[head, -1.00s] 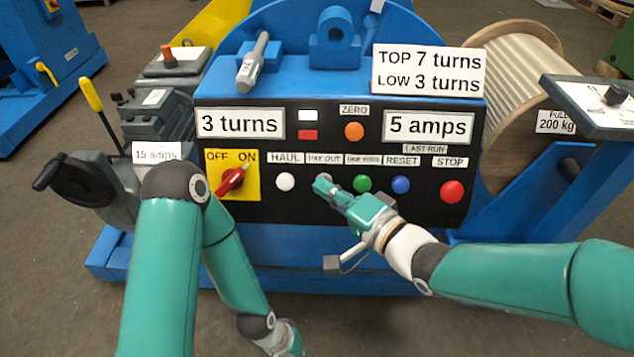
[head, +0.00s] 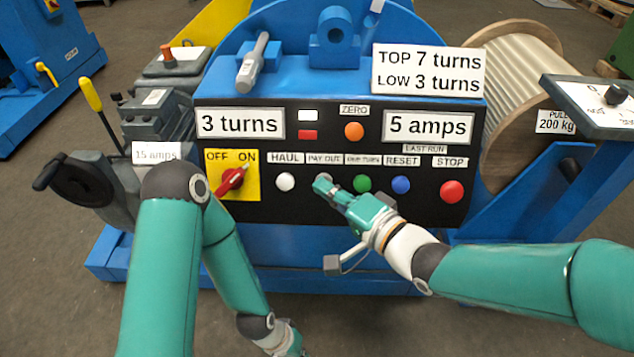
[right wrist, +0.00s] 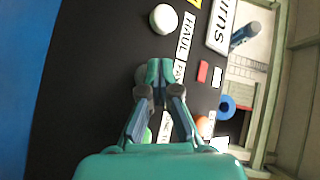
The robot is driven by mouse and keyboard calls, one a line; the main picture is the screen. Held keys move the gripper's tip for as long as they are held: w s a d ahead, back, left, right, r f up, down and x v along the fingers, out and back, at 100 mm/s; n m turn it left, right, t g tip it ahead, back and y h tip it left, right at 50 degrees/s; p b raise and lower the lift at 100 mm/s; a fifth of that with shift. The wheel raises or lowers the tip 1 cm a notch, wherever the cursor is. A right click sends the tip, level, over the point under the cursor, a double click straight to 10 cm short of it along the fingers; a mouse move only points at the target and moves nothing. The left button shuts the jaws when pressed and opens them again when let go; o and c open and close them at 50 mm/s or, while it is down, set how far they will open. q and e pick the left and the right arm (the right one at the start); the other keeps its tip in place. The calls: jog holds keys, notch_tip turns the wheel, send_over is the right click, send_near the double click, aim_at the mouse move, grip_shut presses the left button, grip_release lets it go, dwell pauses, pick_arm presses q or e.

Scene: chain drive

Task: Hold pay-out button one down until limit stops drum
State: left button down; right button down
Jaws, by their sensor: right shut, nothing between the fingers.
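The control panel (head: 420,205) carries a row of buttons. My right gripper (head: 322,184) is shut and empty, with its fingertips at the grey pay-out button (head: 325,177) under the PAY OUT label. The fingers hide part of that button, and I cannot tell how far it is pressed. In the right wrist view the closed fingertips (right wrist: 160,72) lie beside a grey round button. The turns display (head: 240,124) reads 3 turns. The limit plate (head: 428,70) reads top 7, low 3 turns. The drum (head: 520,85) is at the right.
The white HAUL button (head: 285,182) is left of my fingers and the green button (head: 362,183) is close on their right. Farther right are the blue RESET button (head: 401,185) and red STOP button (head: 452,191). The red switch (head: 231,180) points to ON.

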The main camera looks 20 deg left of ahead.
jog(key=shift+s, duration=0.15)
jog(key=shift+s+d+r, duration=0.25)
jog(key=shift+s+r, duration=0.15)
jog(key=shift+s, duration=0.25)
jog(key=s, duration=0.1)
jog(key=s+r, duration=0.1)
jog(key=s, duration=0.1)
jog(key=s+d+r+p, duration=0.1)
jog(key=shift+s+d+r, duration=0.1)
jog(key=shift+s+r, duration=0.05)
dwell(0.3)
dwell(0.3)
